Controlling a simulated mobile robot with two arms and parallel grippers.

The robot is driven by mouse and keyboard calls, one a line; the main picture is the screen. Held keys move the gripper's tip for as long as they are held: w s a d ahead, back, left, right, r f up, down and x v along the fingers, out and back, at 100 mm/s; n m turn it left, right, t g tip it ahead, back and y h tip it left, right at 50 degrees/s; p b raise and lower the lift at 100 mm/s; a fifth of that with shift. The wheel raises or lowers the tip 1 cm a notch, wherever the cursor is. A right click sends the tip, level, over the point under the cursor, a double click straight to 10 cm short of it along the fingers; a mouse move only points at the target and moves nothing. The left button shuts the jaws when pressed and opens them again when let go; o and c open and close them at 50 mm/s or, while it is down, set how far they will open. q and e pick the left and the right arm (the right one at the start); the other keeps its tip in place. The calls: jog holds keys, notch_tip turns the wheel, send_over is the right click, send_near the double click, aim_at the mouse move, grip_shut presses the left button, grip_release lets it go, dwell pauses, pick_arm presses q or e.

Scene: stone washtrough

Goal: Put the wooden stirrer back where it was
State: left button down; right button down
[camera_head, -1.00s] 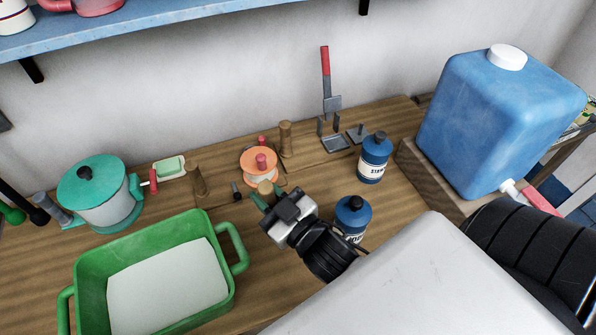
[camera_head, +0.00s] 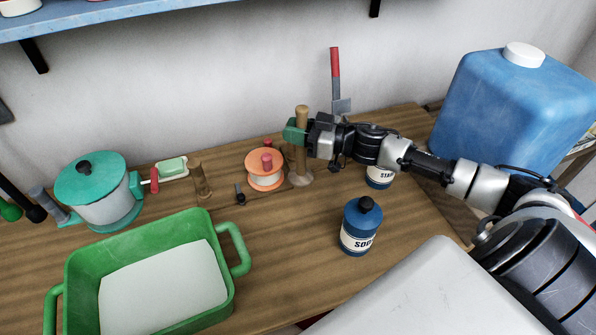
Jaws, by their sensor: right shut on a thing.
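The wooden stirrer (camera_head: 300,165) is a pale brown upright rod with a wider lower end. My right gripper (camera_head: 301,135) reaches in from the right and is shut on it. Its rounded top shows above the jaws and its lower end below them. The stirrer is close to the right side of the orange pot (camera_head: 265,170), over the back of the wooden counter (camera_head: 290,250). I cannot tell whether its lower end touches the counter. The short wooden post seen there earlier is hidden or merges with it. My left gripper is not in view.
A blue soda canister (camera_head: 358,226) stands in front of my right arm. A green tub (camera_head: 232,262), a teal pot (camera_head: 97,192) and another wooden post (camera_head: 201,180) are at left. A blue water container (camera_head: 500,115) stands at right.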

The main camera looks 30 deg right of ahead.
aim_at(295, 173)
jog(key=shift+f, duration=3.7)
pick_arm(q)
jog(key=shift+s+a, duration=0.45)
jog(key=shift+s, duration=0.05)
pick_arm(e)
jog(key=shift+f, duration=0.1)
jog(key=c, duration=1)
grip_release()
jog(key=shift+o, duration=0.2)
